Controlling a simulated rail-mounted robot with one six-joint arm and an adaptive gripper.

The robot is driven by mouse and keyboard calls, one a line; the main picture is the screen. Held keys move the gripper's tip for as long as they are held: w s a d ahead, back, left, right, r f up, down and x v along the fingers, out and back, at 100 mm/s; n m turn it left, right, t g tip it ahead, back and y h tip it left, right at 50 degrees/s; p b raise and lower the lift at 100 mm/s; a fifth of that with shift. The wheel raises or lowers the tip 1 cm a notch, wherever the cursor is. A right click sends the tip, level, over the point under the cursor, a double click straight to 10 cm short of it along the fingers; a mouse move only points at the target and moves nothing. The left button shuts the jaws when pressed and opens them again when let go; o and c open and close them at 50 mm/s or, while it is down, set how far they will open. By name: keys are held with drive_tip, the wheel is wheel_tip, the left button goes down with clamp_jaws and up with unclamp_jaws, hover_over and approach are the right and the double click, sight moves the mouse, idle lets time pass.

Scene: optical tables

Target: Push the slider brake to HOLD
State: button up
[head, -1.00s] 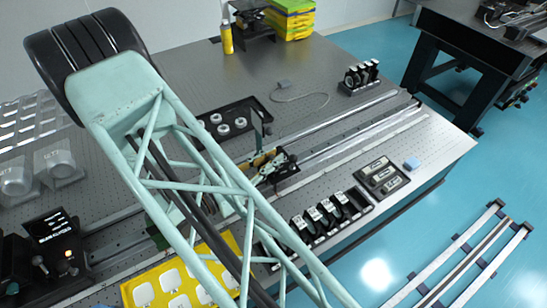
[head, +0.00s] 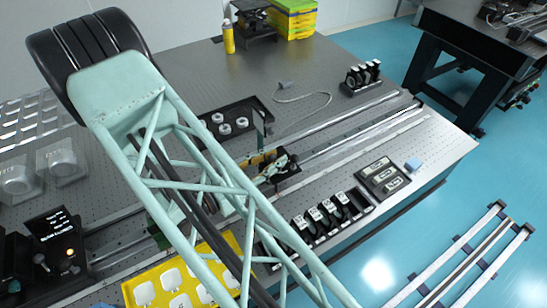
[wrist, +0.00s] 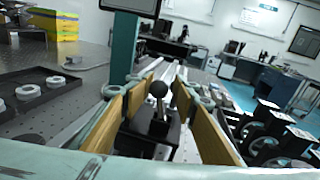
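The slider brake lever (wrist: 158,100) is a black stalk with a round ball knob on a black carriage. In the wrist view it stands between the two tan-padded fingers of my open gripper (wrist: 160,108), with space on both sides. In the head view my gripper (head: 266,165) is at the black carriage (head: 284,166) on the rail, partly hidden by my arm. I cannot read a HOLD mark or tell the brake's setting.
Bright rails (head: 350,135) run to the table's far right. A row of black-based optics (head: 320,218) stands at the front edge. A black tray with white rings (head: 228,125) lies behind the gripper. A dark upright plate (head: 259,122) rises near the carriage.

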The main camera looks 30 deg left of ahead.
drive_tip(key=shift+s+a, duration=0.1)
drive_tip(key=v, duration=0.7)
drive_tip(key=shift+s, duration=0.3)
idle(0.8)
